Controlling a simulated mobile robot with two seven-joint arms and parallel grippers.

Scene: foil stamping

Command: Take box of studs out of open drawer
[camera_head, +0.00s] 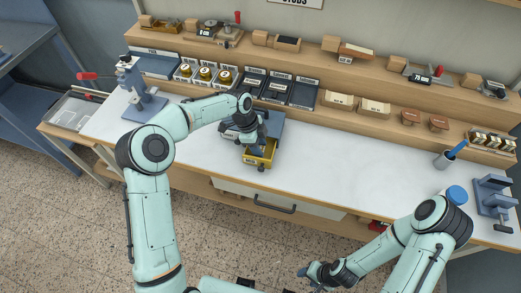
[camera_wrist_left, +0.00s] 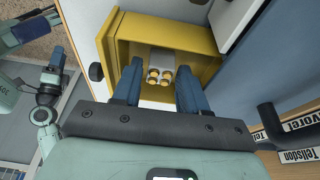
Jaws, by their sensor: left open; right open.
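The open yellow drawer (camera_head: 266,158) sticks out toward me from a small blue cabinet (camera_head: 272,131) on the white bench. In the left wrist view the drawer (camera_wrist_left: 122,30) holds a small grey box of studs (camera_wrist_left: 163,59) with several brass-coloured round heads. My left gripper (camera_head: 255,146) is over the drawer, pointing down. In the left wrist view its open fingers (camera_wrist_left: 160,80) show on either side of the box, with a gap to it; I cannot tell their exact height. In the head view the gripper hides the box. My right gripper (camera_head: 308,272) is open and empty, low in front of the bench.
Stepped wooden shelves with dark trays (camera_head: 278,88) and cream boxes (camera_head: 373,107) stand behind the cabinet. The white benchtop (camera_head: 345,160) right of the cabinet is clear.

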